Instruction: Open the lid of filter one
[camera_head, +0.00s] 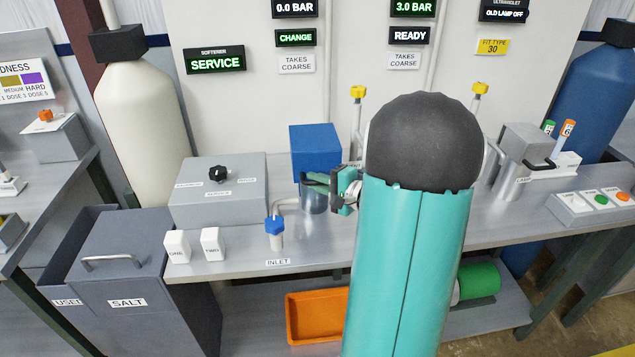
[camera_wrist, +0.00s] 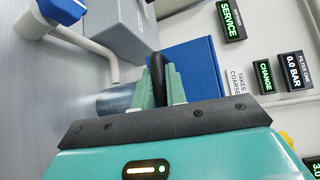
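Filter one shows in the head view as a blue square lid (camera_head: 315,148) over a metal cylindrical housing (camera_head: 314,199) on the bench. The lid's blue face (camera_wrist: 202,68) also fills the middle of the wrist view, with the housing (camera_wrist: 114,102) at its left. My gripper (camera_head: 316,182) is at the front of the filter, just below the blue face. In the wrist view a black handle (camera_wrist: 157,70) lies between the two pale green fingers (camera_wrist: 160,88), which appear closed on it. I cannot tell whether the lid is lifted at all. My arm hides the bench to the right.
A blue-topped inlet valve (camera_head: 275,226) and its bent pipe stand left of the filter. A grey softener box (camera_head: 220,190) with a black knob is further left. The display above reads CHANGE (camera_head: 296,38) and 0.0 BAR (camera_head: 295,8). An orange tray (camera_head: 316,314) sits below.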

